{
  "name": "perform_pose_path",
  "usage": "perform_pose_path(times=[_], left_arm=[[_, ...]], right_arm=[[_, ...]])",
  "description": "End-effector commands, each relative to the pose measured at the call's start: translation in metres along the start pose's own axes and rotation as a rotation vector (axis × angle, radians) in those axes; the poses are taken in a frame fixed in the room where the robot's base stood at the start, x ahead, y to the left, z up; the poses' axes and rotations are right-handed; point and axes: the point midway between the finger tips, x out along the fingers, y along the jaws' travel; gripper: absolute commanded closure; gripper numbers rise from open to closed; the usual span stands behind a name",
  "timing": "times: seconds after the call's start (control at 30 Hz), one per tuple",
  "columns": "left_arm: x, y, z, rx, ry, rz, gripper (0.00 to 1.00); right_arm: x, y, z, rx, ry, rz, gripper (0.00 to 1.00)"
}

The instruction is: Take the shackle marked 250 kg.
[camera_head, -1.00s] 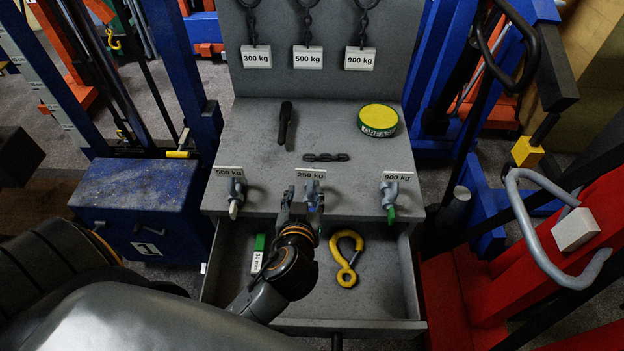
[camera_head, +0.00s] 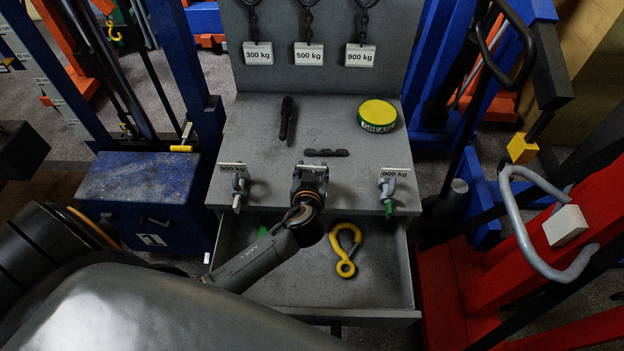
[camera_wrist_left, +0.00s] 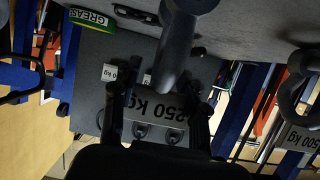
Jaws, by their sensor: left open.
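The 250 kg label (camera_head: 312,169) is on the front edge of the grey bench, between the 500 kg and 900 kg labels. My left gripper (camera_head: 310,184) is at this middle place and hides most of the shackle there in the head view. In the left wrist view the label reads upside down, and a grey metal part, seemingly the 250 kg shackle (camera_wrist_left: 177,50), hangs in front of it. The open fingers of my left gripper (camera_wrist_left: 159,108) stand on either side of it. Contact cannot be told. My right gripper is out of view.
The 500 kg shackle (camera_head: 238,187) hangs to the left and the 900 kg shackle (camera_head: 388,191) to the right. Below, an open drawer (camera_head: 385,275) holds a yellow hook (camera_head: 346,250). A grease tin (camera_head: 377,115) and short chain (camera_head: 326,153) lie on the bench.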

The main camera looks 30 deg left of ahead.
Motion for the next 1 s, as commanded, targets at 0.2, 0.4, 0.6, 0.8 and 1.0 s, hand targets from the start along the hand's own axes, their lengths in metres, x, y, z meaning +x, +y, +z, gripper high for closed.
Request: perform_pose_path(times=[0.2, 0.4, 0.6, 0.8, 1.0], left_arm=[[0.0002, 0.0002, 0.0006, 0.0, 0.0, 0.001, 0.58], [0.0, 0.0002, 0.0006, 0.0, -0.001, 0.001, 0.99], [0.0, 0.0, 0.0006, 0.0, -0.001, 0.0, 1.0], [0.0, 0.0004, -0.0021, -0.001, 0.004, 0.001, 1.0], [-0.001, 0.0006, -0.0045, -0.004, 0.005, 0.002, 1.0]], right_arm=[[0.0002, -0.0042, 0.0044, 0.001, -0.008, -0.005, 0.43], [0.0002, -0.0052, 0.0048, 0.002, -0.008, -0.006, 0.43], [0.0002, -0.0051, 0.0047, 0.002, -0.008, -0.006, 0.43], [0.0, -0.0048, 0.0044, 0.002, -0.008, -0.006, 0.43], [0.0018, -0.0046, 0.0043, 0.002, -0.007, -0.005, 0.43]])
